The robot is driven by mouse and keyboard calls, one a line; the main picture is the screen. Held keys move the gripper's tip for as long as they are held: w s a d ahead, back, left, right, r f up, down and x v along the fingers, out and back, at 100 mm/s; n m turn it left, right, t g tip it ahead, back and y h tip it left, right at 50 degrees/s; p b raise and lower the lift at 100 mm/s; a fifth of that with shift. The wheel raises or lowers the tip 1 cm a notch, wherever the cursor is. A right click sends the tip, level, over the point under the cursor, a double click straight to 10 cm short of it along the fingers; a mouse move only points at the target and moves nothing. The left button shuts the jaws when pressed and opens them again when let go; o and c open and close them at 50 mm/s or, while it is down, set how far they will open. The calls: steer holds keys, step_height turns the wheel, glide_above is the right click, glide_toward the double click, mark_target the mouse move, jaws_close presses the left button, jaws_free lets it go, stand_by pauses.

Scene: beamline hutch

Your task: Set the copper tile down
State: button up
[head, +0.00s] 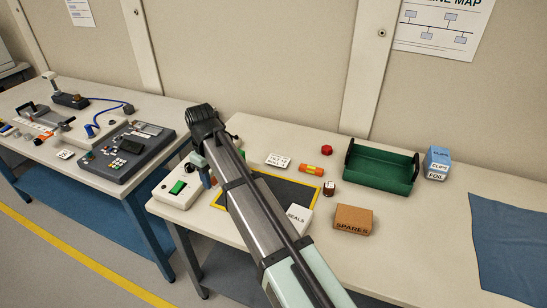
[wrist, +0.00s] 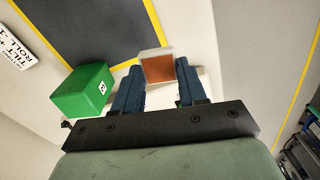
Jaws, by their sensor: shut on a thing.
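The copper tile (wrist: 158,69) shows in the wrist view as a small block with a copper-brown face and a pale upper edge. It sits between the two dark blue fingers of my gripper (wrist: 159,64), which is shut on it. In the head view my arm covers most of the gripper and I cannot make out the tile clearly. A green block (wrist: 82,92) with a small white label is just left of the left finger. How far the tile is above the surface below is hard to tell.
A dark mat with a yellow border (head: 289,191) lies beyond the gripper. A white box with a green top (head: 178,188) stands near the table's left end. A SEALS box (head: 298,217), SPARES box (head: 352,219), orange cylinder (head: 311,169) and green tray (head: 380,172) stand further right.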

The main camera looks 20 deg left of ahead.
steer(key=w+d+m, duration=0.2)
steer(key=w+d, duration=0.6)
steer(key=w, duration=0.1)
steer(key=n, duration=0.4)
glide_above(303, 146)
steer(key=shift+s+d+f, duration=0.1)
steer(key=shift+f, duration=4.95)
steer(key=shift+f, duration=0.1)
steer(key=o, duration=1.1)
